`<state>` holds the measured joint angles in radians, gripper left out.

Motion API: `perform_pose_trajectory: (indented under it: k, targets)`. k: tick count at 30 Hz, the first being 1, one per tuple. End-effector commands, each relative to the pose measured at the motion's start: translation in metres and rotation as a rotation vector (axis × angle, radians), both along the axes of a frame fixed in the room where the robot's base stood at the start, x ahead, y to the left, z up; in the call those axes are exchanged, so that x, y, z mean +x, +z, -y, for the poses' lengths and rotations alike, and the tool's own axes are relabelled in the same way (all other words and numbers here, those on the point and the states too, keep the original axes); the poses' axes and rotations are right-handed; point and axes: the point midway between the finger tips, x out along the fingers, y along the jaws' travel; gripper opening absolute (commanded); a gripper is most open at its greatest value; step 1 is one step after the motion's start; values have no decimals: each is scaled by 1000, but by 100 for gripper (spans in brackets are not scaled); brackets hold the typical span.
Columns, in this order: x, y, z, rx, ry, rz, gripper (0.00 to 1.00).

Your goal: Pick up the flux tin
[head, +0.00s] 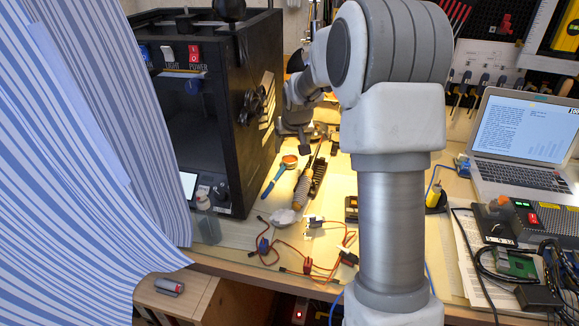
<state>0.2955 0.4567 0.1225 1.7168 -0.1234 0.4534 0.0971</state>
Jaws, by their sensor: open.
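I cannot single out the flux tin for sure. A small round orange-brown thing (289,160) on the bench, at the upper end of a blue handle (273,182), could be it, but it is too small to tell. My gripper (306,146) is open, over the back of the bench just right of this round thing and close to it in the picture. The jaws are small and dark, and nothing shows between them. My own arm hides the middle of the bench.
A black box-shaped machine (256,115) stands left, behind a striped cloth (85,150). A soldering iron (302,186), red and black wires (290,250) and a whitish lump (284,216) lie in front. A laptop (520,140) and a power unit (535,220) stand right.

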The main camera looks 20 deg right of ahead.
Motion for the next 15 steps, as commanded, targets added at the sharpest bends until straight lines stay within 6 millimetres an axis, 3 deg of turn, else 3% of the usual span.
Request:
perform_pose_trajectory:
  k: [10,15]
  targets:
    - [11,-24,3,0,0,0,77]
    - [20,-49,8,0,0,-1,77]
